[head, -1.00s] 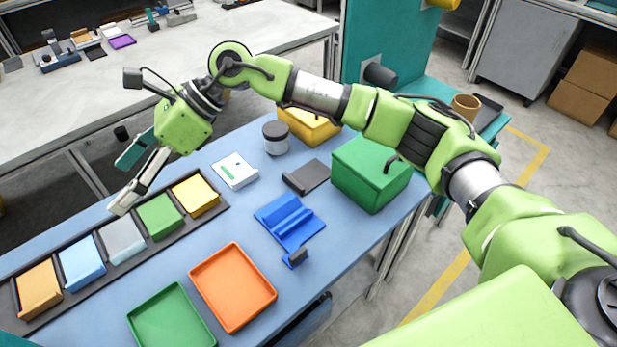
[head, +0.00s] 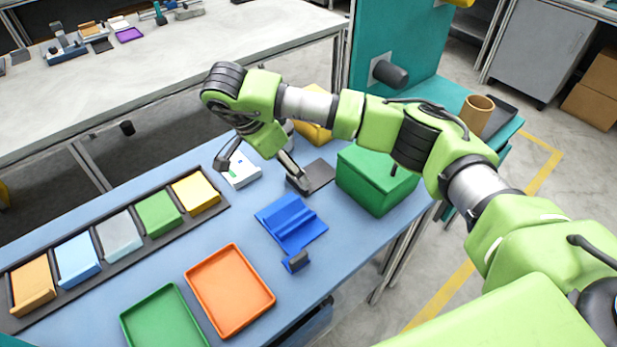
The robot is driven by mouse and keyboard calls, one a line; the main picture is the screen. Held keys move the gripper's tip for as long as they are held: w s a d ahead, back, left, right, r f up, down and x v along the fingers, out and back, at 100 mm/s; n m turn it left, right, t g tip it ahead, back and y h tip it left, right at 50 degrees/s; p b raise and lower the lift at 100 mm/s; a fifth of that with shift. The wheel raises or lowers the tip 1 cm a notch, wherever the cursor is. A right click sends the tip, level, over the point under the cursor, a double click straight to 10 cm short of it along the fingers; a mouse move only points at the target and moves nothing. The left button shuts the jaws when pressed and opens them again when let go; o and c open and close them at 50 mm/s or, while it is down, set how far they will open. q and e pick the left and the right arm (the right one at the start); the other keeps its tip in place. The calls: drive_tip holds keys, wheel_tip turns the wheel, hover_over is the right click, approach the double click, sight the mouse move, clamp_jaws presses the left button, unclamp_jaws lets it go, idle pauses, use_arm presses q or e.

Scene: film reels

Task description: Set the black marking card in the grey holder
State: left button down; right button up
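My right gripper (head: 294,176) reaches down over the back of the blue table, at the left edge of a flat dark piece (head: 320,175) with a raised edge. A light grey block-like holder (head: 122,238) sits mid-row in a dark rack, between light blue and green ones. I cannot tell for sure which dark thing is the black marking card; a small dark piece (head: 297,258) also shows at a blue clip. My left gripper is not in view.
A blue grooved stand (head: 290,222) lies in front of my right gripper. A green box (head: 375,178) stands to its right, and a white card-like box (head: 240,170) to its left. Orange (head: 230,290) and green (head: 165,320) trays lie in front. Bare table separates rack and stand.

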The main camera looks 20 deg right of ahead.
sight(313, 174)
drive_tip(key=shift+x, duration=0.85)
drive_tip(key=shift+p+x, duration=0.8)
drive_tip(key=shift+x, duration=1.9)
drive_tip(key=c, duration=1.3)
drive_tip(key=shift+r, duration=0.1)
